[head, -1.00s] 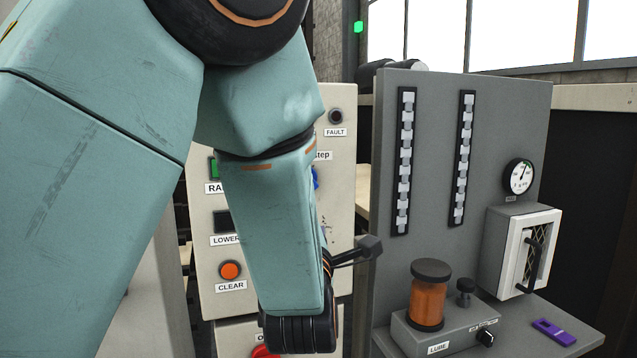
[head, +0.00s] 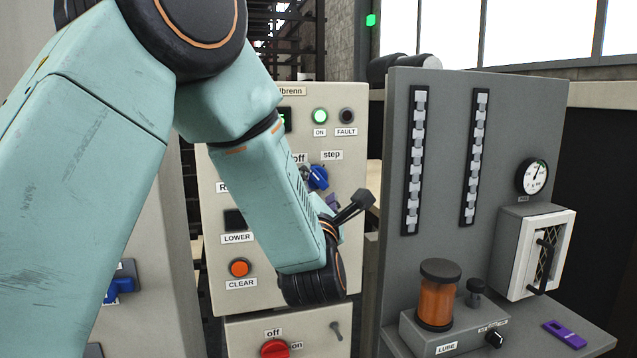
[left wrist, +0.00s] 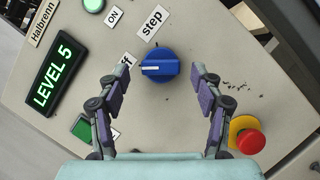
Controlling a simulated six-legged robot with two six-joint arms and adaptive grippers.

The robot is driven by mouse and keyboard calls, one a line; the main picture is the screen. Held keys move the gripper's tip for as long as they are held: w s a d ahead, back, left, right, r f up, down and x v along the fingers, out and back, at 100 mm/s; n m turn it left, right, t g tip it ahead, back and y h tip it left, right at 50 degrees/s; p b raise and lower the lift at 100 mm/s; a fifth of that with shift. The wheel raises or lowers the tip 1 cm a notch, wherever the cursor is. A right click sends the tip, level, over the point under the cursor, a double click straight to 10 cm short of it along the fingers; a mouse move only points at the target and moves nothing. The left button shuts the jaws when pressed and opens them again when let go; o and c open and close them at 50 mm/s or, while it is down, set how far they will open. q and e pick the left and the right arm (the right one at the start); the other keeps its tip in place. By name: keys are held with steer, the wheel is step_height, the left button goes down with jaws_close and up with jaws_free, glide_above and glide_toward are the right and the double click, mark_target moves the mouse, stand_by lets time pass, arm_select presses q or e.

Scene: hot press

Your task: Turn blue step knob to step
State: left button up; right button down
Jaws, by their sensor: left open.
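The blue step knob (head: 318,177) is on the beige control panel, below the "off" and "step" labels (head: 332,155). In the left wrist view the knob (left wrist: 160,65) shows whole, its white mark pointing left, toward the partly hidden "off" label (left wrist: 122,66); the "step" label (left wrist: 153,22) is above it. My left gripper (left wrist: 162,70) is open, with one purple-padded finger on each side of the knob in the picture. No contact is visible. In the head view my left gripper (head: 320,190) is partly hidden behind my forearm. My right gripper is not in view.
A red button on a yellow base (left wrist: 247,138) lies close to the right finger in the wrist view. The panel also has a LOWER button (head: 235,218), an orange CLEAR button (head: 239,268) and a green ON lamp (head: 320,116). A grey lube stand (head: 455,330) is to the right.

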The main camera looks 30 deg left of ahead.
arm_select(q)
steer(key=shift+w+a+r, duration=0.25)
steer(key=shift+a, duration=0.05)
steer(key=shift+w+a+f, duration=0.15)
steer(key=shift+w+f, duration=0.15)
steer(key=shift+w, duration=0.2)
steer(key=shift+s+r, duration=0.25)
steer(key=shift+s, duration=0.15)
steer(key=c, duration=0.6)
steer(key=shift+w, duration=0.2)
steer(key=shift+c, duration=2.7)
